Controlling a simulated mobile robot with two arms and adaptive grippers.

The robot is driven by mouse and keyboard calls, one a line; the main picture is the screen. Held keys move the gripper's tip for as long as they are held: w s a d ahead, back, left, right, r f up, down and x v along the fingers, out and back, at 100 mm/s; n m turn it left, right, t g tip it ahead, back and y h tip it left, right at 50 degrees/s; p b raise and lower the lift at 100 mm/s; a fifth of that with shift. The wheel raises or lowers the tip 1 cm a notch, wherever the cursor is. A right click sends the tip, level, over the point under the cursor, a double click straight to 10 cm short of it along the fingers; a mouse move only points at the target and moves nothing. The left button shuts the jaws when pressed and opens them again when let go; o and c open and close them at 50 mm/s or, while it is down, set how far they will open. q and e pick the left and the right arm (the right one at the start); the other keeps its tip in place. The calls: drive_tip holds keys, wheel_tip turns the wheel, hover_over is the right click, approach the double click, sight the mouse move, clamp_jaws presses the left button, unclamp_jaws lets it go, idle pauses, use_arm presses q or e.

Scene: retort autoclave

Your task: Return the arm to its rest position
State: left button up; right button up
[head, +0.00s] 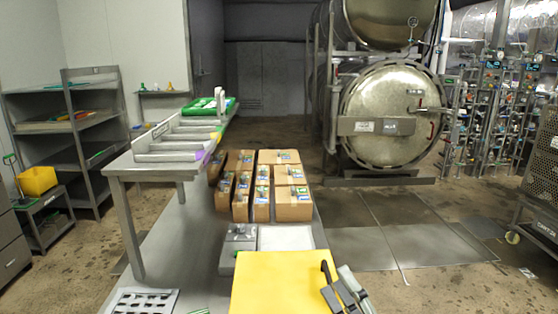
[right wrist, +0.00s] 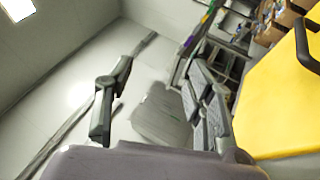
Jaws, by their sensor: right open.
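My right gripper (head: 343,287) is at the bottom of the head view, close to the right edge of the yellow board (head: 275,280). In the right wrist view its two fingers (right wrist: 155,105) are spread apart, with nothing between them. Whether the gripper is above or beside the board is hard to tell. My left gripper is not in view.
Several cardboard boxes (head: 292,205) stand on the long grey table, behind a grey device (head: 238,240). A raised grey bench (head: 150,172) holds trays at left. The round autoclave door (head: 388,105) is at the back. Floor right of the table is open.

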drive_tip(key=s+d+f+m+g+h, duration=0.1)
drive_tip(key=d+f+m+g+h, duration=0.2)
drive_tip(key=d+f+m+h, duration=0.45)
drive_tip(key=s+d+f+m+g+h, duration=0.25)
drive_tip(key=d+f+m+h, duration=0.25)
drive_tip(key=f+m, duration=0.5)
drive_tip(key=s+a+f+m+g+y, duration=0.25)
drive_tip(key=s+f+m+g, duration=0.35)
drive_tip(key=s+f+g, duration=0.85)
drive_tip(key=s+f+t, duration=0.1)
drive_tip(key=s+f, duration=0.2)
drive_tip(key=f, duration=1)
drive_tip(key=s+f+t, duration=0.1)
drive_tip(key=s+f, duration=0.1)
drive_tip(key=f, duration=1.2)
drive_tip(key=s+d+f+h, duration=0.1)
drive_tip(key=s+d+f, duration=0.1)
drive_tip(key=s+f, duration=1.2)
drive_tip(key=shift+s+d+f+n+g, duration=0.2)
drive_tip(key=shift+s+d+n+g, duration=0.2)
drive_tip(key=shift+s, duration=0.8)
